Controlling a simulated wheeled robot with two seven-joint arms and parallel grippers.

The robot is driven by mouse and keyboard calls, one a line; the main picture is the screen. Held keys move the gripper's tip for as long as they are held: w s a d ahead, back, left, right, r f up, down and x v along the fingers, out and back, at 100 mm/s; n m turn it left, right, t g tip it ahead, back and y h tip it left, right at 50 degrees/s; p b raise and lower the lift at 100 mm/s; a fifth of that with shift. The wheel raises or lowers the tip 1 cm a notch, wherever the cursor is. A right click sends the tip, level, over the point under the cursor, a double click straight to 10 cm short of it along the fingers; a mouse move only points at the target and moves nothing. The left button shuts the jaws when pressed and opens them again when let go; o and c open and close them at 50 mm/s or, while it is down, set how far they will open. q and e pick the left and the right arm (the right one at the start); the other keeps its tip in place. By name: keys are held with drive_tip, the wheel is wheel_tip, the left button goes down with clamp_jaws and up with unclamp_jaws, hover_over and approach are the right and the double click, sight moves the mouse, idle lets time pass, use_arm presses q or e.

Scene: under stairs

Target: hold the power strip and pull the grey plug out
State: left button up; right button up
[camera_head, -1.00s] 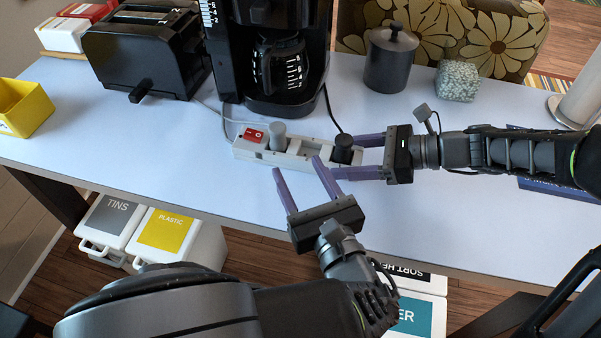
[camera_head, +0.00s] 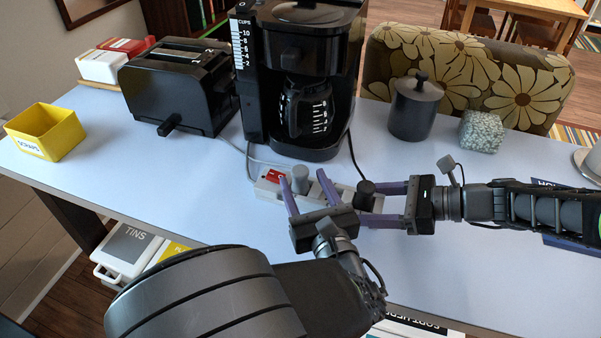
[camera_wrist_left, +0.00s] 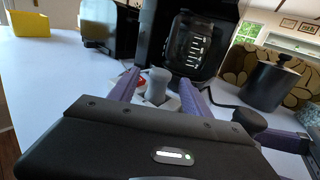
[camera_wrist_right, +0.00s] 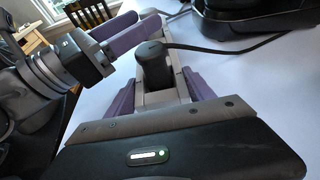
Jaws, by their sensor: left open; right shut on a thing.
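The white power strip (camera_head: 266,188) lies on the table in front of the coffee maker, with a red switch at its left end. The grey plug (camera_head: 299,180) stands upright in it; a black plug (camera_head: 366,187) sits toward its right end. My left gripper (camera_head: 304,178) is open, its purple fingers on either side of the grey plug; the left wrist view shows the plug (camera_wrist_left: 157,86) between them. My right gripper (camera_head: 368,204) is shut on the right end of the strip, around the black plug's end. The right wrist view shows the strip (camera_wrist_right: 160,97) between its fingers.
The coffee maker (camera_head: 300,60) stands close behind the strip, with cords beside it. A black toaster (camera_head: 180,90), yellow box (camera_head: 45,132), dark canister (camera_head: 415,108) and speckled cube (camera_head: 481,131) stand around. The table left of the strip is clear.

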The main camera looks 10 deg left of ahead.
sight(303, 180)
use_arm(q)
drive_tip(key=shift+x, duration=1.7)
clamp_jaws()
idle(1.0)
